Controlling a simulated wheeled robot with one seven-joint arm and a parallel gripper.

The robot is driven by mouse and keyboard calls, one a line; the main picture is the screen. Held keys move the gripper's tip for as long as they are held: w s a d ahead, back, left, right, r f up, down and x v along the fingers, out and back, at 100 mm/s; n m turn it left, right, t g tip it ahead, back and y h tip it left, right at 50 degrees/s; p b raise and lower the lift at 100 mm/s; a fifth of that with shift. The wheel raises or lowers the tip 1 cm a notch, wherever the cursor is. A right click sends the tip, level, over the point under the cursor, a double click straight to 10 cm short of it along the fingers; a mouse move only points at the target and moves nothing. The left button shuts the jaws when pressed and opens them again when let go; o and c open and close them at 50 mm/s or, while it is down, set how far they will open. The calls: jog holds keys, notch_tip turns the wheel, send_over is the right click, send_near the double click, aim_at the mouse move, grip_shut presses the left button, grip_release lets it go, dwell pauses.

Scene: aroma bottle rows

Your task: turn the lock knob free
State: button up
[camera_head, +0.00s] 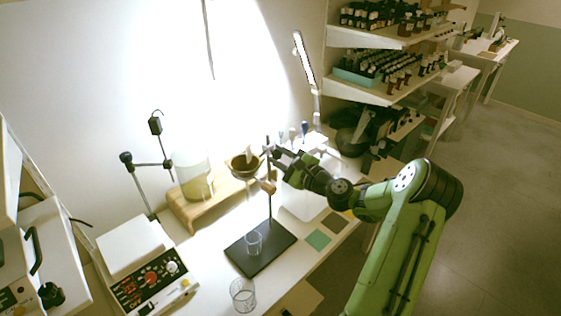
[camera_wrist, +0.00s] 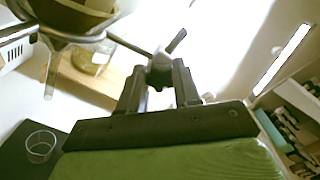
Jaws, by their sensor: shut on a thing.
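My gripper (camera_head: 279,158) is shut on the dark lock knob (camera_wrist: 161,68), with one finger on each side of it. In the wrist view my gripper (camera_wrist: 158,84) shows both fingertips at the knob, and a short lever or rod end sticks up behind it. The knob sits at the end of a ring arm (camera_wrist: 132,46) that bears a brown bowl (camera_wrist: 75,18). The bowl also shows in the head view (camera_head: 243,168), left of my gripper. A thin upright rod (camera_head: 270,208) rises from a black base plate (camera_head: 245,260). My fingers hide part of the knob.
A glass beaker (camera_head: 254,246) stands on the base plate, another (camera_head: 242,296) near the front edge. A wooden stand (camera_head: 180,212) with a glass vessel is left of the bowl. A hotplate device (camera_head: 150,280) is front left. Bottle shelves (camera_head: 375,42) rise behind right.

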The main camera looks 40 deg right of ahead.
jog(key=n+b, duration=0.1)
jog(key=n, duration=0.1)
jog(key=n+b, duration=0.1)
jog(key=b, duration=0.1)
jog(key=n+b, duration=0.1)
jog(key=n, duration=0.1)
jog(key=shift+a+f+n+b, duration=0.1)
jog(key=shift+f+n+b, duration=0.15)
jog(key=shift+n+b, duration=0.05)
jog(key=n+b, duration=0.6)
jog(key=shift+f+b, duration=0.15)
jog(key=shift+b, duration=0.2)
jog(key=n+b, duration=0.4)
jog(key=shift+f, duration=0.1)
jog(key=n+b, duration=0.3)
jog(key=b, duration=0.1)
jog(key=shift+n, duration=0.3)
jog(key=shift+r+n+b, duration=0.2)
jog(key=shift+n+b, duration=1.3)
jog(key=shift+n, duration=0.3)
jog(key=shift+r, duration=0.1)
jog(key=o, duration=1.1)
jog(key=shift+c, duration=0.2)
